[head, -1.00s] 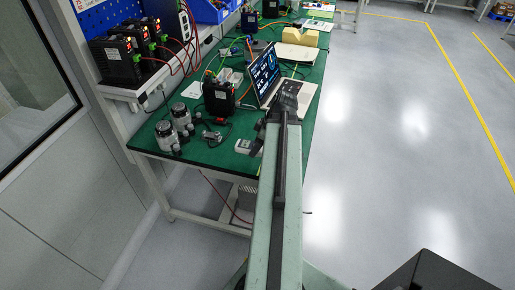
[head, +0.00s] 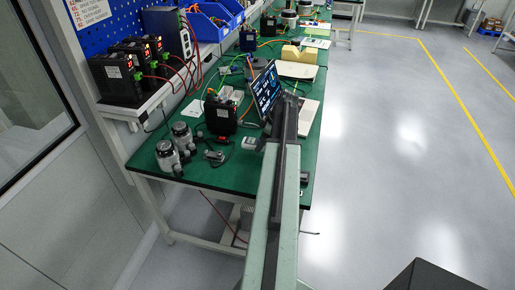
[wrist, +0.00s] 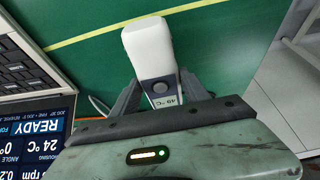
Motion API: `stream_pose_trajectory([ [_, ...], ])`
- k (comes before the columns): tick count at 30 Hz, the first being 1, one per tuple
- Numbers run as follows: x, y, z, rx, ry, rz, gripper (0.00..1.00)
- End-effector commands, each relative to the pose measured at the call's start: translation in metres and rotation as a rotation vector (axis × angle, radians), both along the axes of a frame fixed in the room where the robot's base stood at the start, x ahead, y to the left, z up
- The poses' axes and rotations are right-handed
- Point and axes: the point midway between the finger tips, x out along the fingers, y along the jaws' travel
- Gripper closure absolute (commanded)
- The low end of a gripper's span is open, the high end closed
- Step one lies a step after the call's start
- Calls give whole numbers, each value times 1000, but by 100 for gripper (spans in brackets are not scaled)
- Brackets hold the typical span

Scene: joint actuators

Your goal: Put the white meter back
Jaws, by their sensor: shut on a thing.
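The white meter (wrist: 152,50) is between the two dark fingers of my gripper (wrist: 160,88) in the wrist view. The white body points away from the gripper, and a grey button and a small display reading about 49 °C face the camera. The green table mat (wrist: 230,35) lies behind it; I cannot tell how high the meter is above it. In the head view the meter (head: 250,143) shows small, just left of my arm, which hides most of the gripper.
An open laptop (head: 267,88) stands beyond the gripper; its screen (wrist: 38,135) also shows at left in the wrist view. A black power box (head: 220,116), two grey motors (head: 168,155) and an adapter (head: 213,156) sit left on the table. Open floor (head: 390,150) lies right.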

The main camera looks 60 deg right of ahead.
Motion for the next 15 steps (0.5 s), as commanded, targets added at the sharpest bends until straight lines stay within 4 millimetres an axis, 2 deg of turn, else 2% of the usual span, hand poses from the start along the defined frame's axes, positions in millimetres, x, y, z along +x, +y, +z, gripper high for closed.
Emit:
stream_pose_trajectory([
  [2, 0, 1, -5, 0, 0, 0, 100],
  [8, -3, -1, -38, 0, 0, -5, 100],
  [15, -1, 0, -35, 0, 0, -2, 100],
])
